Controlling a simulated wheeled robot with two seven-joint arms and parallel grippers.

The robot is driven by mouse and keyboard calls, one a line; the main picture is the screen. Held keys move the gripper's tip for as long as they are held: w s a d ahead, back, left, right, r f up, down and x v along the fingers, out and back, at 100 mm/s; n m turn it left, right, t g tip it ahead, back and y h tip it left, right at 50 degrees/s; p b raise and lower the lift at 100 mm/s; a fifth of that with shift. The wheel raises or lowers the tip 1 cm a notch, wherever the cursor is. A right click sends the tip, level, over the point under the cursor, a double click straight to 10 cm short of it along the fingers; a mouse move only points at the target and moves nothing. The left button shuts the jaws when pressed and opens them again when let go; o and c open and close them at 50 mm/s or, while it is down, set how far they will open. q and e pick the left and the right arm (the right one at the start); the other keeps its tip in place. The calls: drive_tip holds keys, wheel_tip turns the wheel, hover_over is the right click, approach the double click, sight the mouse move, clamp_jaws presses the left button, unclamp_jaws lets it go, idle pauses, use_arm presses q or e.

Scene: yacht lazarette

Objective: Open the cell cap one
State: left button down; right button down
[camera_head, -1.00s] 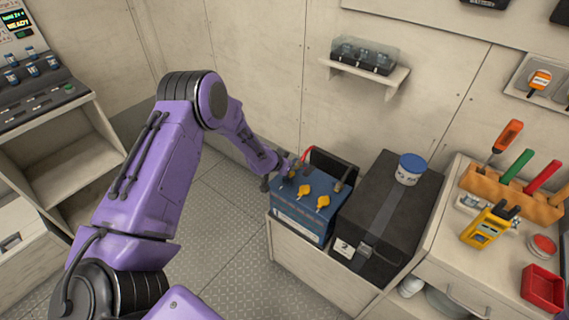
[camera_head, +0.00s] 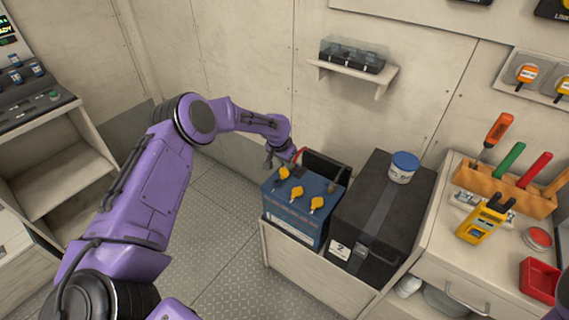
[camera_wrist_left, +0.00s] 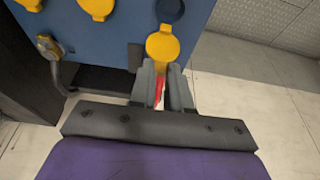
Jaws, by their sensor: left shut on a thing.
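The blue battery (camera_head: 290,222) sits in a pale locker, with a row of three yellow cell caps on its top. The end cap nearest my left gripper (camera_head: 284,172) shows in the left wrist view (camera_wrist_left: 163,46) as a yellow disc beside a dark round opening (camera_wrist_left: 170,9), so it appears swung open. My left gripper (camera_wrist_left: 162,72) is shut on the edge of this cap; its fingers partly hide the tab. The middle cap (camera_head: 297,191) and the other end cap (camera_head: 317,203) look closed. My right gripper is out of view.
A red cable (camera_head: 299,155) runs close to the gripper, and a grey clamp (camera_head: 336,184) stands on the battery's right. A black box (camera_head: 385,215) with a blue-lidded tub (camera_head: 403,167) is beside it. Floor to the left (camera_head: 215,235) is clear.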

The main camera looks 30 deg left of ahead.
use_arm(q)
drive_tip(key=c, duration=1.1)
unclamp_jaws()
drive_tip(key=b+v, duration=0.1)
drive_tip(key=v, duration=0.9)
drive_tip(key=shift+a+r, duration=0.1)
drive_tip(key=shift+r, duration=0.15)
